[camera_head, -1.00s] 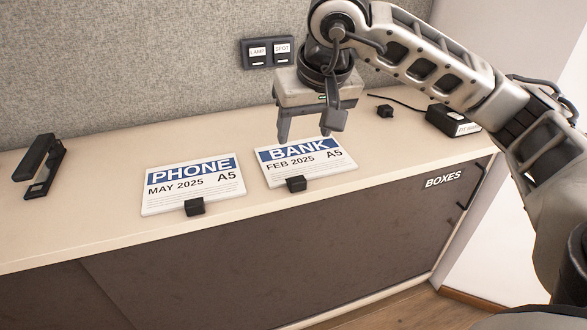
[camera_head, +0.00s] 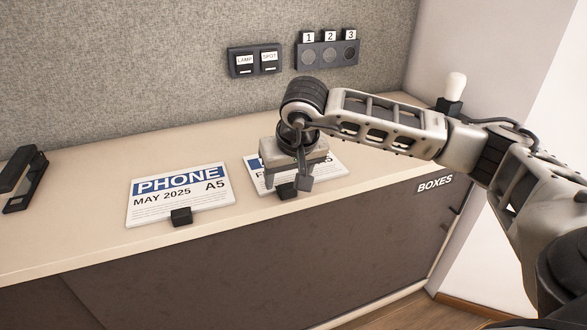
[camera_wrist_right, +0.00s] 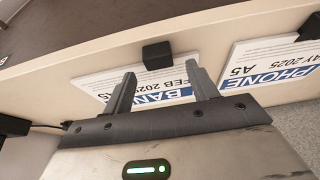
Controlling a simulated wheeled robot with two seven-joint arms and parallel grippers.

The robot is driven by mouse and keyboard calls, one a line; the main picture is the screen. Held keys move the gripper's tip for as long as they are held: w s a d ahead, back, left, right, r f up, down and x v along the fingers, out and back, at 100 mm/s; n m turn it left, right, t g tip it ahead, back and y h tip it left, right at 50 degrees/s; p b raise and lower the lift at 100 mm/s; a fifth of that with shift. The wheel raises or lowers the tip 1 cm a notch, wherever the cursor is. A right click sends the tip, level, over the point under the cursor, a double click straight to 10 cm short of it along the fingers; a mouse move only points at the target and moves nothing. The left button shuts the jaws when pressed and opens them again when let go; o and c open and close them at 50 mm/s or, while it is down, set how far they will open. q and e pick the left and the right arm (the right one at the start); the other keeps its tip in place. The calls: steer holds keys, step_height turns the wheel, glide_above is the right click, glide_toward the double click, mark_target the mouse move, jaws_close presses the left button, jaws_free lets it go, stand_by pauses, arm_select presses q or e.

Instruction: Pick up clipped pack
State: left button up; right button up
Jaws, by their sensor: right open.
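The BANK pack (camera_head: 328,170) is a white A5 paper stack with a blue title band, lying flat near the cabinet top's front edge. Its black clip (camera_head: 286,191) sits on the front edge; the clip also shows in the right wrist view (camera_wrist_right: 157,55). My right gripper (camera_head: 286,187) is low over this pack, open, with one finger to each side of the clip. In the wrist view the fingers (camera_wrist_right: 160,73) point toward the clip; contact cannot be told. The arm hides part of the BANK title. The PHONE pack (camera_head: 178,196) with its own black clip (camera_head: 181,216) lies to the left.
A black stapler (camera_head: 24,180) stands at the far left of the cabinet top (camera_head: 90,215). Switches labelled LAMP and SPOT (camera_head: 256,60) and a numbered button panel (camera_head: 328,54) are on the back wall. A white-knobbed lever (camera_head: 454,90) stands at the right.

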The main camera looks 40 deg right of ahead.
steer(key=shift+x, duration=1.05)
steer(key=shift+r, duration=0.1)
steer(key=shift+c, duration=0.4)
jaws_close()
steer(key=shift+r, duration=0.1)
